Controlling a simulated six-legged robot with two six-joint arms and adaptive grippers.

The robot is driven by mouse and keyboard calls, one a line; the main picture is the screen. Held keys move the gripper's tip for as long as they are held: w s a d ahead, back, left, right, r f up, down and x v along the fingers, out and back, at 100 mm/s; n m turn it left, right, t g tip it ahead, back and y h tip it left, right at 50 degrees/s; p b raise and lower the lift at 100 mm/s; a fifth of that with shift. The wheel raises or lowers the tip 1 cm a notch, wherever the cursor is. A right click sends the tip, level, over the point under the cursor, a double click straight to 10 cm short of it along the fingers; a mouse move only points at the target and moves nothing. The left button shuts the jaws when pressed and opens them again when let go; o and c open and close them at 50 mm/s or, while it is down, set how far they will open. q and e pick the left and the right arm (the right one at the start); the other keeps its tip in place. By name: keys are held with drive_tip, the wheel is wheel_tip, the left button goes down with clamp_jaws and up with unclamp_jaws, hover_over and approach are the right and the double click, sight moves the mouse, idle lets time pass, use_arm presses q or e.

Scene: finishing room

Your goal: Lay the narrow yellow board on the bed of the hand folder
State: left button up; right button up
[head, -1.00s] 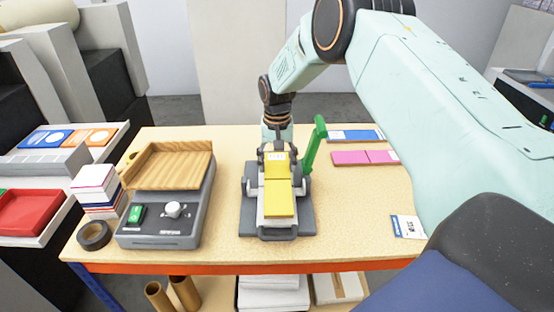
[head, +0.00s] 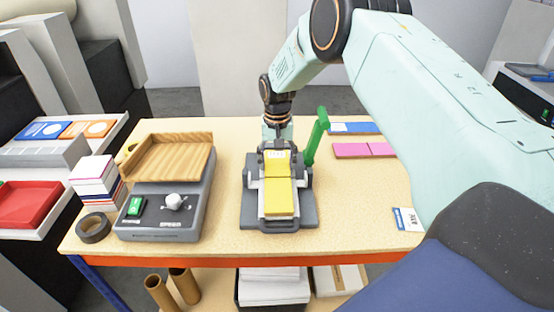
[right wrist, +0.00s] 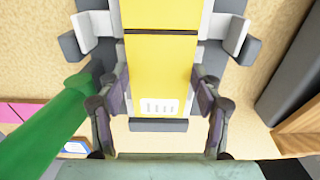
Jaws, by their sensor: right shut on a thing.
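The narrow yellow board (head: 278,196) has a dark crease line across it and a white printed label at its far end. It lies lengthwise over the bed of the hand folder (head: 251,217), a grey device with a raised green lever. My right gripper (head: 276,152) is shut on the board's far end. In the right wrist view its fingers (right wrist: 161,98) stand on either side of the labelled end of the board (right wrist: 160,75). The board looks level and in line with the bed; I cannot tell whether it touches it. My left gripper is out of view.
A grey machine with a wooden tray (head: 172,165) stands left of the folder. A tape roll (head: 94,228) and a card stack (head: 92,180) are at the table's left. Pink (head: 364,150) and blue boards lie right of the lever. A small card (head: 407,219) lies front right.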

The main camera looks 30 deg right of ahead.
drive_tip(key=shift+s+d+r, duration=0.1)
drive_tip(key=shift+s, duration=0.1)
drive_tip(key=o, duration=1.3)
drive_tip(key=shift+w, duration=0.2)
drive_tip(key=shift+c, duration=0.2)
drive_tip(key=shift+o, duration=0.5)
drive_tip(key=shift+s, duration=0.1)
drive_tip(key=shift+s, duration=0.1)
drive_tip(key=shift+r, duration=0.55)
wheel_tip(320, 180, up, 11)
